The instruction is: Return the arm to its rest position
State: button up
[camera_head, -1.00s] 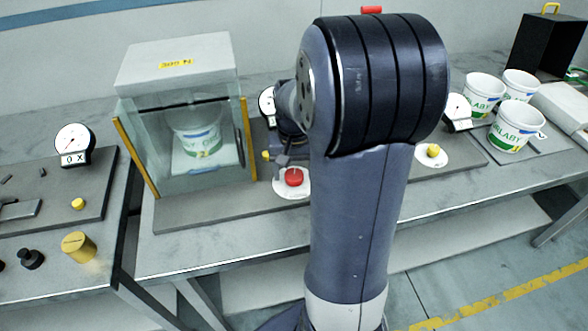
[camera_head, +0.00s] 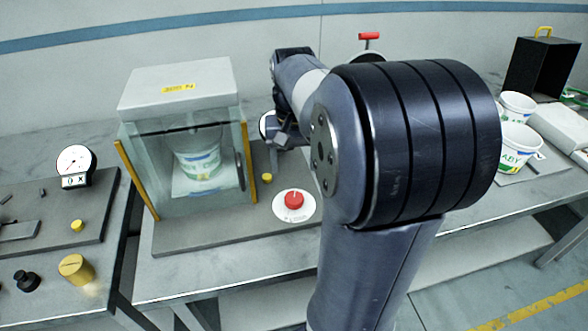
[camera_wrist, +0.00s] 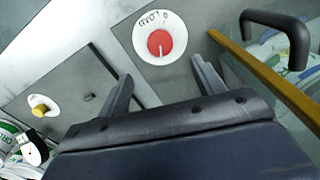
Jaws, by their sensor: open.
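My gripper (camera_wrist: 163,92) is open and empty in the wrist view, its two fingers spread above the bench. A red knob (camera_wrist: 160,43) on a white round plate lies beyond the fingertips, apart from them. In the head view my gripper (camera_head: 277,146) is small and partly hidden, behind the red knob (camera_head: 294,199) and to the right of the glass-fronted cabinet (camera_head: 180,90). My arm rises in the middle and bends back over the bench, hiding part of it.
A white labelled tub (camera_head: 197,160) stands inside the cabinet. More tubs (camera_head: 517,145) stand at the right near a black box (camera_head: 541,68). A dial gauge (camera_head: 75,166) and a brass weight (camera_head: 75,268) are on the left bench. The cabinet's black handle (camera_wrist: 285,35) is close to the gripper.

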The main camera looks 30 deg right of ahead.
aim_at(294, 197)
dwell(0.3)
notch_tip(294, 197, down, 11)
jog(key=shift+f, duration=0.1)
jog(key=shift+r+n, duration=0.2)
jog(key=shift+n, duration=0.1)
dwell(0.6)
